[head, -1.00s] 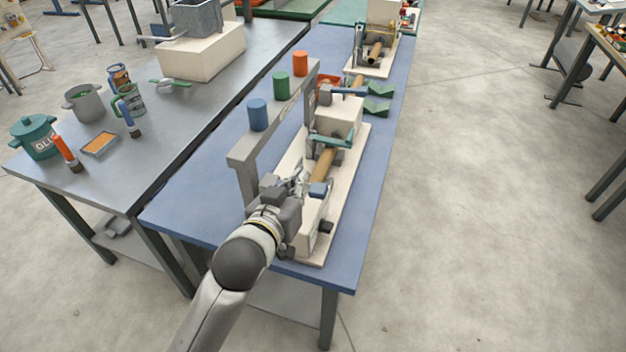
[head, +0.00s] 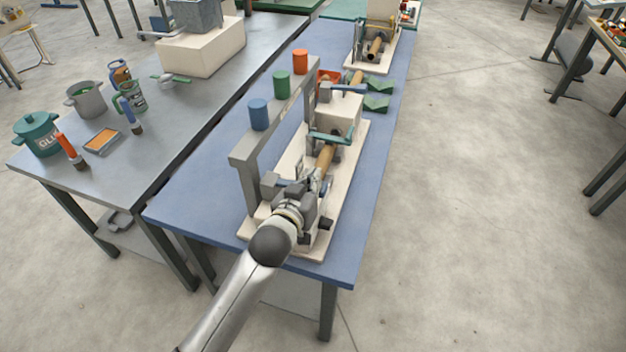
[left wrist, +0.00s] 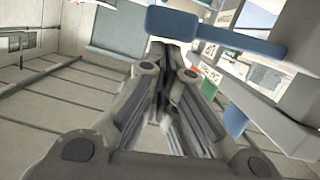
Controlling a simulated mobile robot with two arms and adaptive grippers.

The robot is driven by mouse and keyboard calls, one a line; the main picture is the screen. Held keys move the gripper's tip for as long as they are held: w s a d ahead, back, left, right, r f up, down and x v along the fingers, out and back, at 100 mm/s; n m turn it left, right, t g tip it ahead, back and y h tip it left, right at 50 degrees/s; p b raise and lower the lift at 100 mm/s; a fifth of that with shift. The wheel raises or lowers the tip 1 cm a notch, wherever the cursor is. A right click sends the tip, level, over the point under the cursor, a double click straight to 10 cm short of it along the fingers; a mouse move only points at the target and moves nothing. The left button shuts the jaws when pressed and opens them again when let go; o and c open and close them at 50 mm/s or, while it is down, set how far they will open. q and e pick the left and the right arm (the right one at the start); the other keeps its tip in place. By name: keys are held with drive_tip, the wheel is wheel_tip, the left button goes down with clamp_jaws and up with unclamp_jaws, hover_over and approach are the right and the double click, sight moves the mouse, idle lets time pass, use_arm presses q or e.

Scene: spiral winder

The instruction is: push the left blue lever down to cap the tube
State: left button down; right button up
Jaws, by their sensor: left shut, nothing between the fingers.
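The tan tube (head: 325,158) lies along the winder on its pale base (head: 349,165). My left gripper (head: 312,182) is at the near end of the tube, shut and empty, and it covers most of that end in the head view. In the left wrist view a blue bar, seemingly the left blue lever (left wrist: 215,33), crosses just beyond the closed fingertips (left wrist: 170,68). I cannot tell whether they touch. The other blue lever (head: 348,89) is at the far end of the winder. The right gripper is not in view.
The blue table (head: 190,205) is clear at the front left.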

use_arm(q)
drive_tip(key=shift+f, duration=0.1)
drive_tip(key=f+m, duration=0.1)
drive_tip(key=f+m+b, duration=0.1)
drive_tip(key=d+f+y+b, duration=0.1)
drive_tip(key=f, duration=0.1)
drive_tip(key=shift+s+d+m, duration=0.1)
drive_tip(key=shift+s+m, duration=0.15)
drive_tip(key=shift+m, duration=0.15)
